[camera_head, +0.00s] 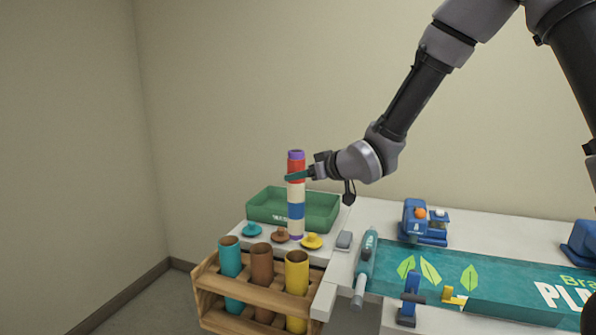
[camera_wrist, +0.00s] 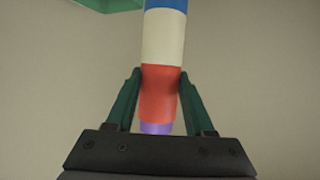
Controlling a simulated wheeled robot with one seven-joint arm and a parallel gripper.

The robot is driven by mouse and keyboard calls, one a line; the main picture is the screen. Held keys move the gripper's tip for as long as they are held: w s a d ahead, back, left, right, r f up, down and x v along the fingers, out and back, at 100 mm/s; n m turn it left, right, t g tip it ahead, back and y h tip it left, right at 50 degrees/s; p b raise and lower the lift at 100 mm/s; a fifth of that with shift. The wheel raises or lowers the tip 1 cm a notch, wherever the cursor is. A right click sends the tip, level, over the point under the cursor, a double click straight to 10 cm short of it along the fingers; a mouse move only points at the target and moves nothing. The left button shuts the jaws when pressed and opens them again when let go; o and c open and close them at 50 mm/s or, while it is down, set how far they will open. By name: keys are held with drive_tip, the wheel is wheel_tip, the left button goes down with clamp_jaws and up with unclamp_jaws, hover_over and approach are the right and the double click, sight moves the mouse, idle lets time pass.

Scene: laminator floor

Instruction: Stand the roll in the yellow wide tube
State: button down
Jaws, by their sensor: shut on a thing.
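The roll (camera_head: 296,212) is a slim upright cylinder banded in purple, red, cream and blue. My gripper (camera_head: 298,176) is shut on its upper part, around the red band, and holds it upright in front of the green tray. In the wrist view the roll (camera_wrist: 163,38) lies between my gripper's two green fingers (camera_wrist: 159,92). The yellow wide tube (camera_head: 297,272) stands open-topped at the right end of a wooden rack, below and nearer than the roll. I cannot tell whether the roll's lower end touches the table.
The wooden rack (camera_head: 226,309) also holds a teal tube (camera_head: 230,257) and a brown tube (camera_head: 262,265). Teal (camera_head: 251,230), brown (camera_head: 281,236) and yellow (camera_head: 312,241) caps lie by the green tray (camera_head: 265,208). A teal bar (camera_head: 366,262) and a printed sheet (camera_head: 440,272) lie right.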

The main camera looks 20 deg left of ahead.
drive_tip(key=shift+d+f, duration=0.1)
drive_tip(key=shift+f, duration=11.95)
unclamp_jaws()
